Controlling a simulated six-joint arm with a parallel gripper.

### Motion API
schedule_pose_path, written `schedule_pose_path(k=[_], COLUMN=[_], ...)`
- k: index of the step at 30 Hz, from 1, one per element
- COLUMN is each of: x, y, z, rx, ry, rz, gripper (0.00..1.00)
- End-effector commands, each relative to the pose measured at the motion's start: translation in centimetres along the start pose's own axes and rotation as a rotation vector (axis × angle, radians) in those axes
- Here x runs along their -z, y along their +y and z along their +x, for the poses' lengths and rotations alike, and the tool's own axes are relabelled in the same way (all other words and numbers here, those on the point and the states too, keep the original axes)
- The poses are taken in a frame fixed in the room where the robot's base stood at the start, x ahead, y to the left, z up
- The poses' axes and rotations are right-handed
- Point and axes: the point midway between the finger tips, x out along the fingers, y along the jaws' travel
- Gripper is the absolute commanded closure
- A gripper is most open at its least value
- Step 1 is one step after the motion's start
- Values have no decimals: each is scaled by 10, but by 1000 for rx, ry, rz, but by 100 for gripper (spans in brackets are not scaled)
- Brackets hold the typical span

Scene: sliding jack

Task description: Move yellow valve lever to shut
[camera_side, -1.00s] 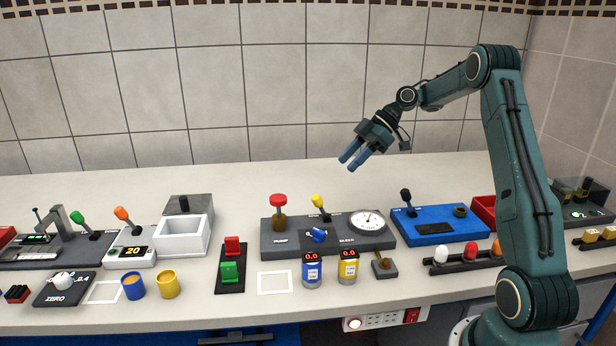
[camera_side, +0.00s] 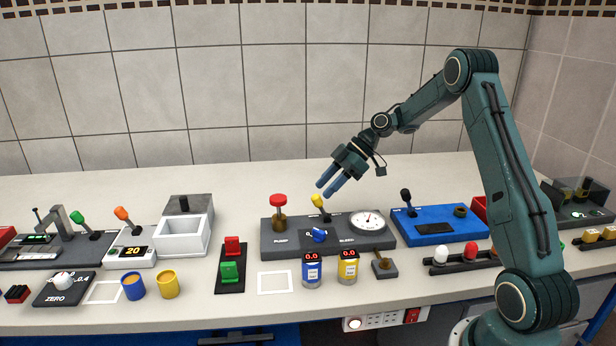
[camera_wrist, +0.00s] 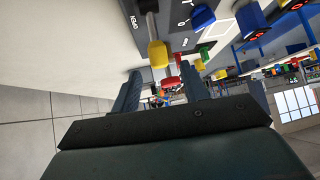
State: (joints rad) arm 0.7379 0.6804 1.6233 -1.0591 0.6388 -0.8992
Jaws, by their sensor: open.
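The yellow valve lever (camera_side: 318,202) stands on the dark grey pump panel (camera_side: 268,238), behind a blue knob (camera_side: 319,235). In the wrist view the yellow lever (camera_wrist: 158,54) shows ahead of the fingers, near the word OPEN on the panel. My gripper (camera_side: 328,187) is open and empty. In the side view its blue fingertips are just above and slightly right of the lever's yellow handle. I cannot tell from these frames whether they touch it, but the wrist view shows the lever beyond the fingertips.
A red pump knob (camera_side: 278,200) stands left of the lever, and a round gauge (camera_side: 367,222) is to its right. Blue and yellow cans (camera_side: 312,271) stand in front of the panel. A blue panel (camera_side: 440,226) with a black lever is further right. The bench behind is clear.

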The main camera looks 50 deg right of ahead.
Motion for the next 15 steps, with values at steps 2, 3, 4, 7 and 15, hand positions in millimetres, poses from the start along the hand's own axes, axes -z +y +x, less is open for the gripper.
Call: schedule_pose_path(k=[2, 3, 4, 7, 15], x=[0, 0, 0, 0, 0], y=[0, -1, -1, 0, 0], z=[13, 19, 23, 34, 48], rx=[3, 4, 3, 2, 0], ry=[1, 0, -1, 0, 0], rz=[1, 0, 0, 1, 0], gripper=[56, 56, 56, 56, 56])
